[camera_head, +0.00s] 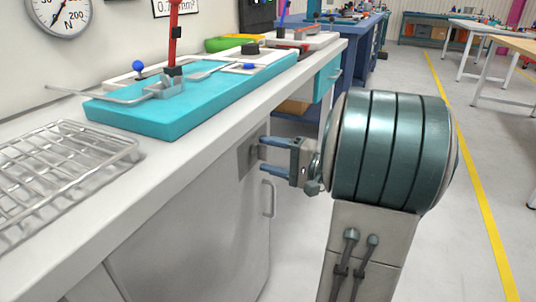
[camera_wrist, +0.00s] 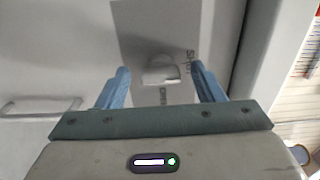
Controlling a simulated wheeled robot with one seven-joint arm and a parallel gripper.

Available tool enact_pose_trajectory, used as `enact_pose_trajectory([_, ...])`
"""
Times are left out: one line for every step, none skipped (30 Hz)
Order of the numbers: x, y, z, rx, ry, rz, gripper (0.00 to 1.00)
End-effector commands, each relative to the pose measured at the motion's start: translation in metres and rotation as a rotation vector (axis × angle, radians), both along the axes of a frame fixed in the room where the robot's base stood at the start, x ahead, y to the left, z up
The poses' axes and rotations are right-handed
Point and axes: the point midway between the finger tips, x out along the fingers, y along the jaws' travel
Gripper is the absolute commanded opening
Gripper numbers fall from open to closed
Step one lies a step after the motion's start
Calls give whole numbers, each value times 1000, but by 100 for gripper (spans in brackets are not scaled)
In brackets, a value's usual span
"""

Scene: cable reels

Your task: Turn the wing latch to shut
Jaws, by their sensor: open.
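The wing latch (camera_wrist: 160,73) is a small pale piece on the grey cabinet front, seen in the wrist view ahead of and between my fingers. Small dark lettering stands to its right and below it, too blurred to read surely. My gripper (camera_head: 262,154) points at the cabinet front in the head view, its two blue fingers apart and nothing between them. In the head view the fingertips are close to a grey patch (camera_head: 247,158) on the cabinet; the latch itself cannot be made out there. I cannot tell whether the fingertips touch anything.
A cabinet door handle (camera_head: 268,198) is below my gripper; a handle (camera_wrist: 40,106) also shows at left in the wrist view. The white worktop (camera_head: 160,175) above bears a wire rack (camera_head: 62,170) and a turquoise board (camera_head: 205,103).

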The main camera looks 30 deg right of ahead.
Motion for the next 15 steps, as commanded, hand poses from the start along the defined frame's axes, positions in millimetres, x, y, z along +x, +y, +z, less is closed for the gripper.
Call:
enact_pose_trajectory([-6, -6, 2, 1, 2, -4, 61])
enact_pose_trajectory([-10, -9, 2, 1, 2, -6, 61])
enact_pose_trajectory([-16, -14, 3, 2, 1, -6, 61])
enact_pose_trajectory([-21, -18, 3, 0, 3, -6, 61])
enact_pose_trajectory([-26, -22, 3, 1, 2, -7, 61])
enact_pose_trajectory([-34, -28, 3, 0, 3, -7, 61])
enact_pose_trajectory([-40, -32, 4, 2, 1, -7, 61])
enact_pose_trajectory([-45, -37, 3, 1, 2, -7, 61])
enact_pose_trajectory([-53, -43, 3, 1, 2, -8, 61])
enact_pose_trajectory([-58, -47, 3, 2, 3, -7, 61])
enact_pose_trajectory([-63, -51, 3, 2, 2, -6, 61])
enact_pose_trajectory([-70, -56, 3, 0, 1, -7, 61])
enact_pose_trajectory([-75, -60, 3, 0, 1, -6, 61])
enact_pose_trajectory([-79, -63, 3, 0, 1, -6, 61])
enact_pose_trajectory([-84, -66, 2, 2, 1, -5, 61])
